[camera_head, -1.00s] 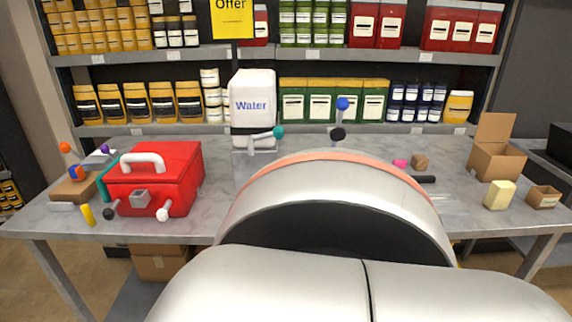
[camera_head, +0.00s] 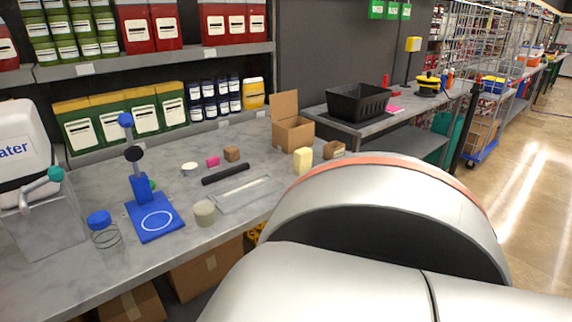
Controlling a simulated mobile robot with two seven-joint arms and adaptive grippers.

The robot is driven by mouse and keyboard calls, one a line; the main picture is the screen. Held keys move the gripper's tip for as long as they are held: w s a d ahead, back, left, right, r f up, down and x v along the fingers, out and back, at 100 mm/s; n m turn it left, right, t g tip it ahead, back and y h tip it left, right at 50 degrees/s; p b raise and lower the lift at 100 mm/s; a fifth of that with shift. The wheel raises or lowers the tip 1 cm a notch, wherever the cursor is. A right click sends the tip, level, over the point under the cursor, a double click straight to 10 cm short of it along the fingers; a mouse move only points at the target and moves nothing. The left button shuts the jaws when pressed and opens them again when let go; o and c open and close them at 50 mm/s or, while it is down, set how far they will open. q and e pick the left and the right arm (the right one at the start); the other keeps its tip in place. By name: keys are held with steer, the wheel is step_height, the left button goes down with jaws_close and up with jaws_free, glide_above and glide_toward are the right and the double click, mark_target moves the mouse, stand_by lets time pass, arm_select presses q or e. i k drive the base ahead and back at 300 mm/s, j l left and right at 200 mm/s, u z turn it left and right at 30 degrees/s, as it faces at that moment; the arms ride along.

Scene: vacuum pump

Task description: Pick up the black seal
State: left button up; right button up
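No part can be told for certain as the black seal. A small round black piece (camera_head: 134,153) shows on the upright of a blue stand (camera_head: 155,222), below the stand's blue ball. A long black bar (camera_head: 226,173) lies on the grey table (camera_head: 70,262), right of the stand. Neither of my grippers is in view. A large white rounded part of my own body, with an orange band, fills the lower middle and hides the table's front right.
A water container (camera_head: 20,150) stands at the left. A blue-capped jar (camera_head: 103,230), a pale round pot (camera_head: 204,212), a clear flat tray (camera_head: 245,194), a yellow block (camera_head: 303,160) and an open cardboard box (camera_head: 291,130) are on the table. A black crate (camera_head: 357,102) sits on another table.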

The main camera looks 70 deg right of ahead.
mark_target(216, 177)
steer(key=z, duration=1.85)
steer(key=l+u, duration=0.3)
steer(key=l, duration=0.45)
